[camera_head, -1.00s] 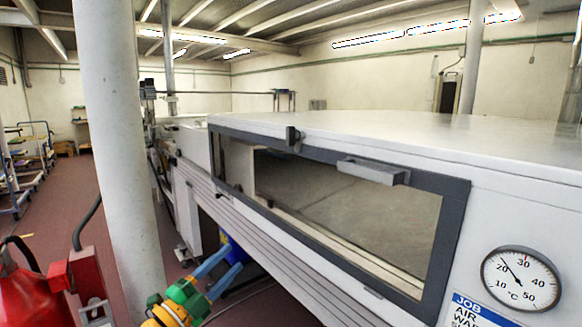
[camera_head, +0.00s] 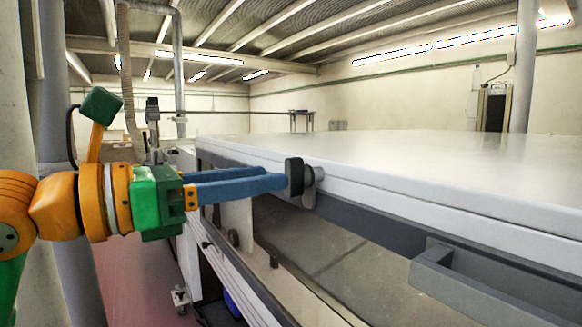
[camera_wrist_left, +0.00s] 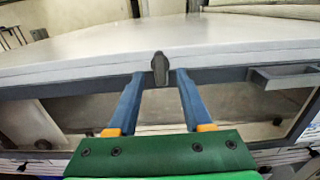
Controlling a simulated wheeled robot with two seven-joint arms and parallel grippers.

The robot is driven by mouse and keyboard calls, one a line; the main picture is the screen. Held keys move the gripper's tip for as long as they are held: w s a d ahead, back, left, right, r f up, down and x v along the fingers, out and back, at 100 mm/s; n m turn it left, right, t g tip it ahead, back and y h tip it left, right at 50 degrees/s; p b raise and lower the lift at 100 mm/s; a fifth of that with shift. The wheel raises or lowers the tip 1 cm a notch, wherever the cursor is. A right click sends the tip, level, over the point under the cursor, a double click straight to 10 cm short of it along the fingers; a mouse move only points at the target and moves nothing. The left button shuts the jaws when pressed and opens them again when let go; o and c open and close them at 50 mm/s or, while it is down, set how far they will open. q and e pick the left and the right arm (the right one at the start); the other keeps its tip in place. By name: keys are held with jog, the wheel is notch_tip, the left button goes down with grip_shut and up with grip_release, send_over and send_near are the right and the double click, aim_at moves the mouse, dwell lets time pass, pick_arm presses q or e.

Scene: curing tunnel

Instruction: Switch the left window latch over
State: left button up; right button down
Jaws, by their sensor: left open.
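The dark window latch (camera_head: 293,177) sits at the top edge of the grey window frame (camera_head: 375,227), on a round grey mount. Its flat lever stands roughly upright. It also shows in the left wrist view (camera_wrist_left: 160,68), just beyond and between the fingertips. My left gripper (camera_head: 280,182) comes in from the left with its blue fingers pointing at the latch. In the left wrist view the fingers (camera_wrist_left: 159,77) are apart, one on each side of the latch. I cannot tell whether either finger touches it. My right gripper is out of view.
A grey bar handle (camera_head: 432,270) juts out from the frame to the right of the latch. The window pane (camera_head: 325,255) lies below. The white tunnel top (camera_head: 420,160) is flat and clear. A pale column (camera_head: 62,160) stands at the left.

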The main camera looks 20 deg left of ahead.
aim_at(299, 184)
pick_arm(q)
jog(key=p+x, duration=0.1)
jog(key=x, duration=0.3)
jog(key=shift+w+d+f, duration=0.1)
jog(key=shift+w, duration=0.05)
jog(key=c, duration=0.4)
grip_shut()
